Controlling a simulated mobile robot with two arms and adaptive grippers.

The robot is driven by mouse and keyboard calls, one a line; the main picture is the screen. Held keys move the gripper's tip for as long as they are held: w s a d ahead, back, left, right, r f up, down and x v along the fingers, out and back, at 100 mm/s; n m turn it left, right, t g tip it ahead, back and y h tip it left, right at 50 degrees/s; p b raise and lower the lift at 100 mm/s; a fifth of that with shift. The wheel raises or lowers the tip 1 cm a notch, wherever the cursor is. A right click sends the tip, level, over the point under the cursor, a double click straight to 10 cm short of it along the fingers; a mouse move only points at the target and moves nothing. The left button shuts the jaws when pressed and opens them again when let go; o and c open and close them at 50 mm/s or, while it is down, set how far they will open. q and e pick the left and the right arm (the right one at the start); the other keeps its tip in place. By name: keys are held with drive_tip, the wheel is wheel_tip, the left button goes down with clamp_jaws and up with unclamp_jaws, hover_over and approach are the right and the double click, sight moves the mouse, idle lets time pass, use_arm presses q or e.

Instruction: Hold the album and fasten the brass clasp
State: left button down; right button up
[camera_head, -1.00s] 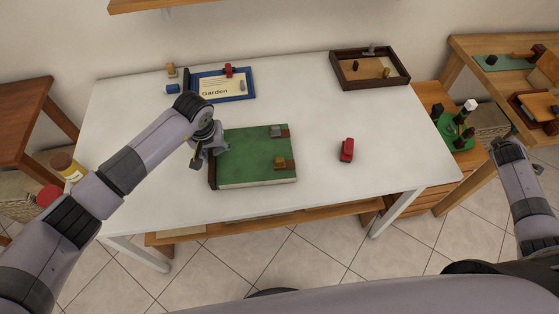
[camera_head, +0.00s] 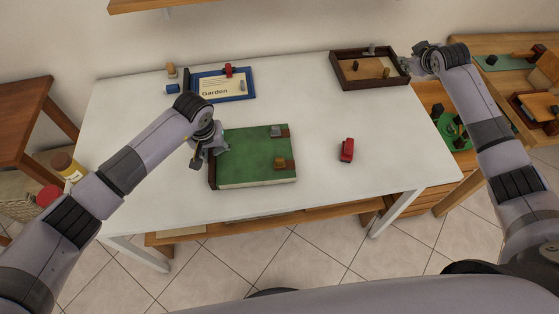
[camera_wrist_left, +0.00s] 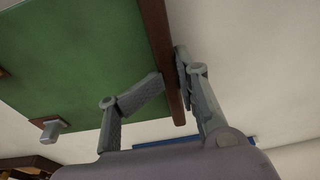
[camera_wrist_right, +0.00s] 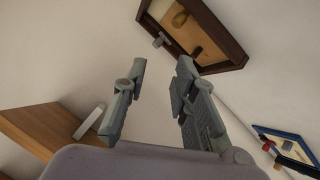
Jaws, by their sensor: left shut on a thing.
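The green album (camera_head: 245,160) lies closed on the white table with its brown spine on the left. The brass clasp (camera_head: 281,163) is on its right edge, nearer me; a silver-grey clasp (camera_head: 276,131) is farther back on that edge. I cannot tell if either is fastened. My left gripper (camera_head: 212,152) is shut on the album's spine side; the left wrist view shows its fingers (camera_wrist_left: 168,90) on both sides of the spine edge (camera_wrist_left: 160,45). My right gripper (camera_head: 409,58) is raised near the back right tray, open and empty in the right wrist view (camera_wrist_right: 160,72).
The dark wooden tray (camera_head: 336,73) with small pieces stands at the back right. A red object (camera_head: 347,150) lies right of the album. A blue-framed Garden board (camera_head: 222,98) is behind it. The table between album and tray is clear.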

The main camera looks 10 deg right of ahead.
drive_tip(key=a+f+n+g+y, duration=0.2)
drive_tip(key=a+f+n+y, duration=0.1)
drive_tip(key=a, duration=1.4)
drive_tip(key=n+g, duration=0.8)
drive_tip(key=n, duration=0.1)
hover_over(279, 159)
drive_tip(key=shift+w+f, duration=0.2)
drive_tip(key=shift+f, duration=0.85)
drive_tip(key=shift+s+f+n, duration=0.2)
drive_tip(key=shift+s+n, duration=0.05)
drive_tip(key=shift+n, duration=0.05)
drive_tip(key=shift+f, duration=3.3)
drive_tip(key=shift+c, duration=0.2)
clamp_jaws()
